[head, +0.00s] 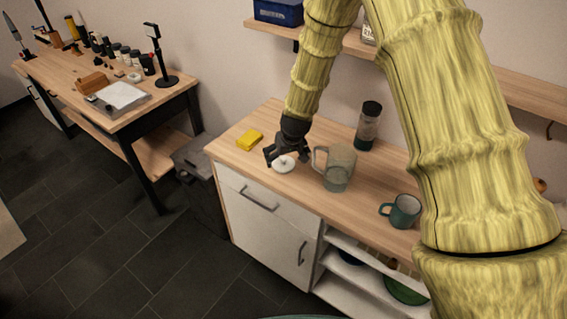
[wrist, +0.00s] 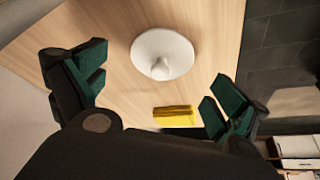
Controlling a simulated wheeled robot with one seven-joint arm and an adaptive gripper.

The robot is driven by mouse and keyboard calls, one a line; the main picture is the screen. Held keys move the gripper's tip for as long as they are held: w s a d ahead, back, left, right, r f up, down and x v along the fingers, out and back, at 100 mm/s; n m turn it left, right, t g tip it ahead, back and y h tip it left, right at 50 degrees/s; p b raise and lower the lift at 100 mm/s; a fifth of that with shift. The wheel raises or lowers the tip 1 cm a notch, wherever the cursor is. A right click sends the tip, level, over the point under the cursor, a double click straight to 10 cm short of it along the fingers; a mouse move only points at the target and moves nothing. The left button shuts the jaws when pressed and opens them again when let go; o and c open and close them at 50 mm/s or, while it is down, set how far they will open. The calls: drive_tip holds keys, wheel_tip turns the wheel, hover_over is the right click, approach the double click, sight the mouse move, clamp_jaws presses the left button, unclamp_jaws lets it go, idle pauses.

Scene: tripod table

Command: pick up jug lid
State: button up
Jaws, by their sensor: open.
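The jug lid (head: 284,163) is a round white disc with a raised knob, lying on the wooden counter (head: 232,151). It also shows in the wrist view (wrist: 163,55), knob towards the camera. My gripper (head: 284,153) is just above the lid in the head view. In the wrist view my gripper (wrist: 152,85) has its fingers spread wide, with nothing between them touching the lid. A clear glass jug (head: 339,168) with a handle stands upright just right of the lid.
A yellow sponge-like block (head: 249,140) lies left of the lid, also in the wrist view (wrist: 174,111). A dark-topped container (head: 368,125) stands behind the jug. A green mug (head: 403,211) stands to the right. A wall shelf (head: 400,60) runs above the counter.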

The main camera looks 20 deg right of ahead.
sight(284, 159)
drive_tip(key=shift+p+x, duration=0.7)
drive_tip(key=shift+x, duration=1.2)
drive_tip(key=shift+c, duration=0.3)
drive_tip(key=c, duration=0.8)
